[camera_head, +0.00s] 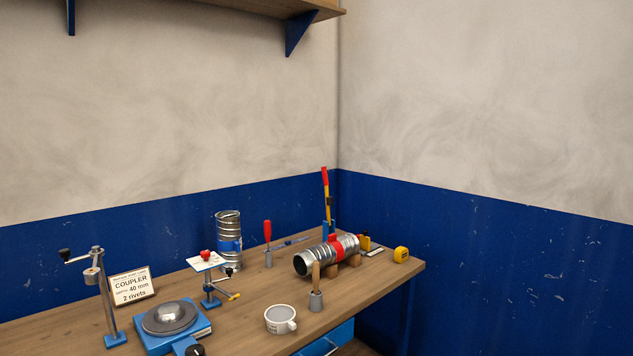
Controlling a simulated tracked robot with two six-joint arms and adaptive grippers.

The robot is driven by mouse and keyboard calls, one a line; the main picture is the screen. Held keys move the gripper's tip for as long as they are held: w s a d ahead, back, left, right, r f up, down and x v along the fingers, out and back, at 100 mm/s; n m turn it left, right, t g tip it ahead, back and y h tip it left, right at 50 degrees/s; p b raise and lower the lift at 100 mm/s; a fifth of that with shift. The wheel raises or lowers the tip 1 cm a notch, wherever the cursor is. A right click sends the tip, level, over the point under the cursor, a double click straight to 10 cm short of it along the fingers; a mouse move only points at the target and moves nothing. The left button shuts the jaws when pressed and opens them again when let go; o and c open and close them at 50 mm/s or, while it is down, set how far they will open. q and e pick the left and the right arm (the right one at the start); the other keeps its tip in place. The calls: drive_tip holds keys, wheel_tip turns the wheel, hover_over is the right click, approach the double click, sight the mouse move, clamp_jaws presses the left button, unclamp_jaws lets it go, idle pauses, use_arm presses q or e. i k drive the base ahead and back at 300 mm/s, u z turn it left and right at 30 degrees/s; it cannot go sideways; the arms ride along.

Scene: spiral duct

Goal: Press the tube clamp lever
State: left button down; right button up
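A tall lever with a red top grip and a yellow lower part (326,194) stands nearly upright from a blue base at the back of the bench, by the wall corner. A shorter red-handled tool (267,234) stands upright left of the tube. I cannot tell for certain which handle is the tube clamp lever. Neither of my grippers is in view.
The wooden bench (253,297) carries a blue turntable-like device (172,320), a COUPLER sign (132,287), an upright metal tube (228,240), a white cup (281,319), a wooden-handled tool (316,288) and a yellow tape measure (401,254). A shelf (230,14) hangs above.

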sight(330, 200)
drive_tip(key=z, duration=0.65)
drive_tip(key=i, duration=0.85)
drive_tip(key=z, duration=0.1)
